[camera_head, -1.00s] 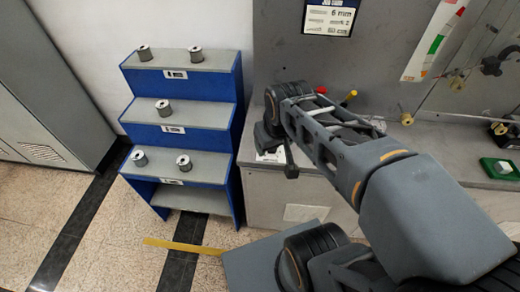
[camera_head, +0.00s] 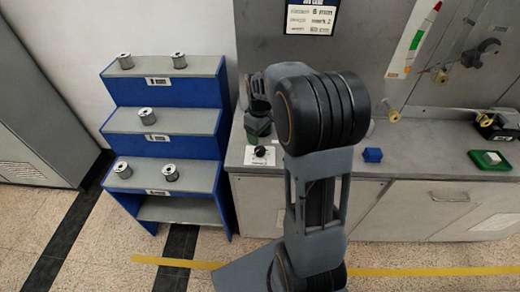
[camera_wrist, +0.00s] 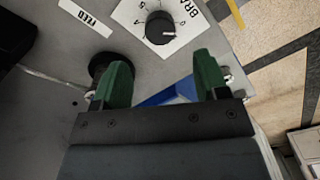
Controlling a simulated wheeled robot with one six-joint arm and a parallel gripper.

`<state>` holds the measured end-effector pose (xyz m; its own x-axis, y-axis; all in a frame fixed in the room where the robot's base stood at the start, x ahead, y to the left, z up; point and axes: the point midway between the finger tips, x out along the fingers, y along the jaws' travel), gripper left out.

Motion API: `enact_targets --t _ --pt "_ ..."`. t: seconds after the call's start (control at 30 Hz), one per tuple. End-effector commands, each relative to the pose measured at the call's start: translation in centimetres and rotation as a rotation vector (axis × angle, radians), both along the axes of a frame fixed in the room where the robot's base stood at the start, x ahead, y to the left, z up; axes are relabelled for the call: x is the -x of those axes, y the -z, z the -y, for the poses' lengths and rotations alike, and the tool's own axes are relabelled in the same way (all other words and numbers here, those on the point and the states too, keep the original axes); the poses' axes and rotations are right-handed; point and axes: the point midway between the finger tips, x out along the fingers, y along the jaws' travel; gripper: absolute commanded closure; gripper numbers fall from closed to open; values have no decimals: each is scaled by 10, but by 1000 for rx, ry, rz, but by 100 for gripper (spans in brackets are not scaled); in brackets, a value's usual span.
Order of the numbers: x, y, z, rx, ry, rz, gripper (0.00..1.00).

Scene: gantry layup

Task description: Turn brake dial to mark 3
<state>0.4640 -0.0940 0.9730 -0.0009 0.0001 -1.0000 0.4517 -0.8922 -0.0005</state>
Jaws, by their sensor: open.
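The brake dial (camera_wrist: 160,27) is a black round knob with a white pointer line, on a white plate (camera_wrist: 137,12) with partly cut-off lettering starting "BRA". The pointer faces right in the wrist view; the small marks around it are too unclear to read surely. In the head view the dial (camera_head: 261,152) sits on the bench front edge. My gripper (camera_wrist: 163,75) has two green fingers standing apart with nothing between them. The dial shows beyond the fingertips, apart from them. In the head view my gripper (camera_head: 258,127) hangs above and behind the dial, partly hidden by my arm.
A round black part (camera_wrist: 105,64) near a "FEED" label (camera_wrist: 85,17) is partly behind the left finger. A blue stepped shelf (camera_head: 165,93) with several spools stands left.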

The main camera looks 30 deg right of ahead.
Motion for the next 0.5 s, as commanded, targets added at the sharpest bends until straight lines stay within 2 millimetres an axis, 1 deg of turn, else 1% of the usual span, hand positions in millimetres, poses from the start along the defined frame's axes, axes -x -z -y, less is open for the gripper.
enact_targets --t 0.03,0.2,0.3,0.5 --pt "0 11 0 -1 0 -4 33" --pt "0 41 0 0 1 -4 33" --pt "1 55 0 -1 1 -3 33" --pt "0 73 0 0 1 -1 33"
